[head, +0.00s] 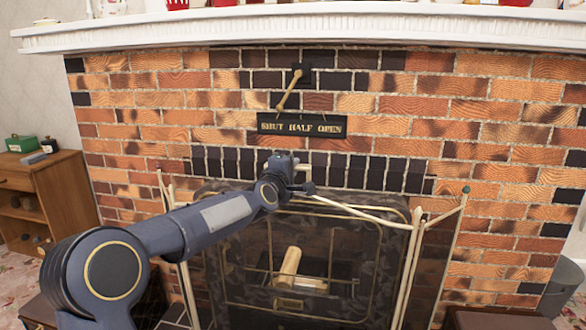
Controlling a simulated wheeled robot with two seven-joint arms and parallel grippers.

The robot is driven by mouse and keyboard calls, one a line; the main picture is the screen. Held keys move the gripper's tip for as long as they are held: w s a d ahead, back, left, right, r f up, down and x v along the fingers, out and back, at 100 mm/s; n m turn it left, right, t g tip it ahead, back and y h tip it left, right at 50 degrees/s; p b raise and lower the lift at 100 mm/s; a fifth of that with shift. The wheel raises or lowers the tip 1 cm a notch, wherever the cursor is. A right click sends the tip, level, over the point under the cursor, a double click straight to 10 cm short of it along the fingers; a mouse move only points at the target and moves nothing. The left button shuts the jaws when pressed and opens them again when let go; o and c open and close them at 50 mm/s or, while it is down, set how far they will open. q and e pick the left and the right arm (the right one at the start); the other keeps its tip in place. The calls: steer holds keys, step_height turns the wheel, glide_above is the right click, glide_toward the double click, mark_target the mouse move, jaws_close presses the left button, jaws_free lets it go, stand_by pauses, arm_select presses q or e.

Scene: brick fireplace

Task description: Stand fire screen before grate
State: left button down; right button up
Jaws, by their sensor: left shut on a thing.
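The fire screen (345,262) stands in front of the fireplace opening, with a cream frame, dark see-through mesh and side panels angled out. My left gripper (300,178) is at the top rail of the screen, left of its middle, and is shut on it. My own wrist and forearm hide part of the screen's upper left. The grate (314,284) shows dimly through the mesh, with a pale log (289,265) on it. I cannot tell the exact gap between screen and grate. My right gripper is not in view.
A damper plate (302,126) lettered "SHUT HALF OPEN" with a lever (289,89) is on the brick wall above. A white mantel (300,27) runs across the top. A wooden cabinet (66,191) stands at left. A dark bin (563,289) is at the right edge.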

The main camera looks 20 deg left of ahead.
arm_select(q)
steer(key=shift+s+b, duration=0.1)
steer(key=shift+b, duration=0.45)
stand_by(0.8)
steer(key=c, duration=1.6)
jaws_free()
steer(key=shift+o, duration=1)
steer(key=shift+f, duration=0.55)
steer(key=shift+o, duration=1.4)
steer(key=shift+r, duration=0.1)
steer(key=shift+r, duration=0.1)
